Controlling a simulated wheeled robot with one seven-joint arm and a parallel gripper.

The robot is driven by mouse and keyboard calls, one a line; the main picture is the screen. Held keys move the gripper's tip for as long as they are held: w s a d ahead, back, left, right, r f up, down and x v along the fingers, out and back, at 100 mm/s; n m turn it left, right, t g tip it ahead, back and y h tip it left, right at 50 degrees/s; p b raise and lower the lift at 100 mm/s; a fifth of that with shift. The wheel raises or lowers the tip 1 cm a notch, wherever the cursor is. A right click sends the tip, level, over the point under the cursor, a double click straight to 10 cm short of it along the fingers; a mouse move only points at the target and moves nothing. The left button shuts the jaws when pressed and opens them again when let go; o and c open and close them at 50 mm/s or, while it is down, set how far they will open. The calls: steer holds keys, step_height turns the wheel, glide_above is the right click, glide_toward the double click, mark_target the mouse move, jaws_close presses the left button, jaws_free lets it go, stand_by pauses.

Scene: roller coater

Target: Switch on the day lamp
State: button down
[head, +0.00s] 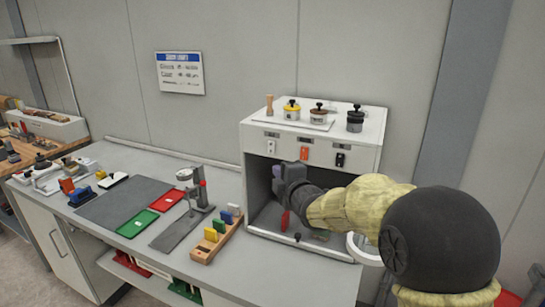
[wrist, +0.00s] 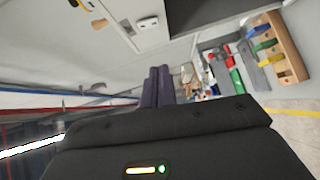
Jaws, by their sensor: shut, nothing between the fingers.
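The grey light booth (head: 370,130) stands at the right end of the bench. Its front top panel carries a white switch (head: 271,146), an orange switch (head: 304,153) and a black switch (head: 340,159), each with a small label too small to read. I cannot tell which belongs to the day lamp. My gripper (head: 280,177) is in front of the booth opening, just below the panel, near the white and orange switches. In the wrist view, my gripper (wrist: 159,70) is shut and empty, and a white switch (wrist: 148,23) shows beyond the fingertips, apparently apart from them.
Several lidded pots (head: 355,119) stand on the booth's top. A wooden rack (head: 215,242) with coloured blocks stands left of the booth. A metal stand (head: 198,190), green tray (head: 137,224) and red tray (head: 167,200) lie further left. My arm hides part of the booth's interior.

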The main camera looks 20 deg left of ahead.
mark_target(268, 152)
steer(key=p+x, duration=0.2)
steer(key=x, duration=0.2)
steer(key=w+d+p+x, duration=0.1)
steer(key=p+x, duration=0.2)
steer(key=x, duration=0.1)
steer(key=w+d+p+x, duration=0.1)
steer(key=p+x, duration=0.1)
steer(key=x, duration=0.2)
steer(key=shift+w+a+f+p, duration=0.1)
steer(key=shift+w+p, duration=0.1)
steer(key=shift+p, duration=0.15)
steer(key=shift+f, duration=0.1)
steer(key=shift+w+f+b, duration=0.1)
steer(key=shift+f+b, duration=0.15)
steer(key=shift+b, duration=0.7)
steer(key=shift+r, duration=0.1)
steer(key=shift+w+r, duration=0.1)
